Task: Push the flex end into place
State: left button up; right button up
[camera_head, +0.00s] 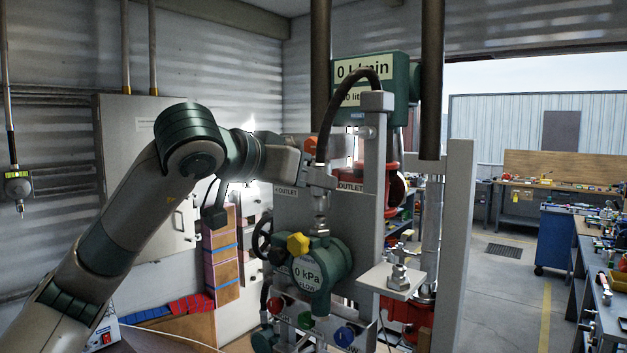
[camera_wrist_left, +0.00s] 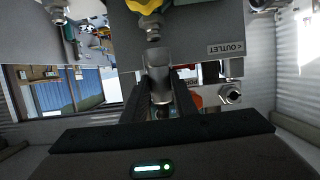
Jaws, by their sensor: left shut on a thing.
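The flex is a black hose (camera_head: 328,125) that arches down from the grey bracket to a metal end. My left gripper (camera_head: 318,181) is shut on the flex end, which hangs about upright in the head view. In the left wrist view the grey metal flex end (camera_wrist_left: 158,68) sits between the dark fingers (camera_wrist_left: 160,98). Straight below it in the head view is a metal fitting (camera_head: 321,222) on the green gauge body. The fitting also shows in the left wrist view (camera_wrist_left: 152,32), close to the flex end's tip. My right gripper is not in view.
The green gauge (camera_head: 308,273) reads 0 kPa, with a yellow knob (camera_head: 298,243) beside the fitting. A green flow meter (camera_head: 372,72) stands above. A grey upright (camera_head: 376,150) and a small shelf with a fitting (camera_head: 397,278) are to the right.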

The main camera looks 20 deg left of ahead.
aim_at(313, 198)
pick_arm(q)
jog(key=shift+f, duration=0.15)
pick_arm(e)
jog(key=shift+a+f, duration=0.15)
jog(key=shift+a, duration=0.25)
pick_arm(q)
jog(key=shift+f+b, duration=0.7)
jog(key=shift+b, duration=0.1)
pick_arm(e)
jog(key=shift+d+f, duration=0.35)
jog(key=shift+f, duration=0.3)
pick_arm(q)
jog(key=shift+f+b, duration=0.7)
jog(key=shift+f, duration=0.05)
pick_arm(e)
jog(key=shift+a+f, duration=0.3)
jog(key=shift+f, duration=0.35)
pick_arm(q)
jog(key=o, duration=1.1)
jog(key=shift+o, duration=0.2)
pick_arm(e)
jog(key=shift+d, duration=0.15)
pick_arm(q)
jog(key=shift+s, duration=0.15)
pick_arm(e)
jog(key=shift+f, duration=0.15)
